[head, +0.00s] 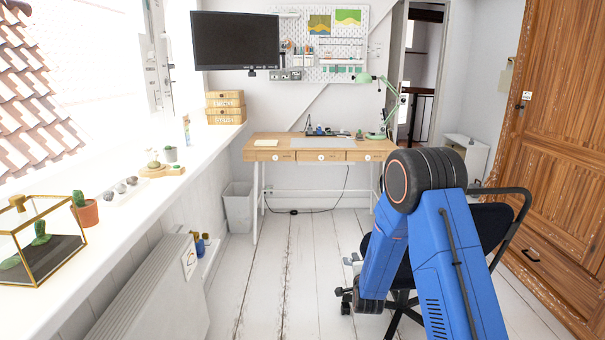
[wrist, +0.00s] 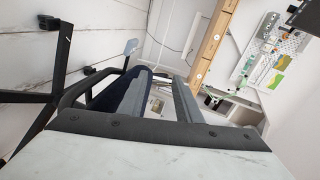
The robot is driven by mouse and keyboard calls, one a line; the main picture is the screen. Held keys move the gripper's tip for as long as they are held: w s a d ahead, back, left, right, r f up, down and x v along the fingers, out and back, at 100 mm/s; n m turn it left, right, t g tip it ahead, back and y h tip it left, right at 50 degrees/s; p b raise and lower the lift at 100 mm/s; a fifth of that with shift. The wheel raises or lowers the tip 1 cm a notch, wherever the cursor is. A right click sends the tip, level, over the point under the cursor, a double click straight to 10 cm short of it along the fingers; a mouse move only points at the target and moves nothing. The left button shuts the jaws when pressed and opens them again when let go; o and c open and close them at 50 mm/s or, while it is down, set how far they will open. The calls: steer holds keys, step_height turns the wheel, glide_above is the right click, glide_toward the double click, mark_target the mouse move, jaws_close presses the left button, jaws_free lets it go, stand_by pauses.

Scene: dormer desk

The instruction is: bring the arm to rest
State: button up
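My blue arm (head: 455,260) stands folded at the right of the head view, with a dark round joint on top and one link hanging down. My gripper cannot be made out in the head view. In the wrist view my gripper (wrist: 163,76) shows as a pale body with a dark bolted bar and dark fingers. A gap shows between the fingers, and nothing is seen held in it.
A dark office chair (head: 497,222) stands close behind my arm. A wooden desk (head: 270,143) is at the back wall. A white sill (head: 115,222) with a glass terrarium (head: 40,243) runs along the left. The plank floor (head: 285,270) left of the chair is clear.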

steer(key=s+d+r+n+g+y, duration=0.1)
steer(key=s+d+r+n+g, duration=0.3)
steer(key=s+r, duration=0.7)
steer(key=s+a+r+n+g, duration=0.1)
steer(key=s+r+n, duration=0.4)
steer(key=s+r, duration=0.5)
steer(key=s+d+r+n+g, duration=0.2)
steer(key=s+n, duration=0.2)
steer(key=s, duration=1.3)
steer(key=s+d+r+n+g, duration=0.2)
steer(key=s+d+n+g, duration=0.1)
steer(key=s, duration=1.5)
steer(key=shift+r+n, duration=0.2)
steer(key=shift+n, duration=0.3)
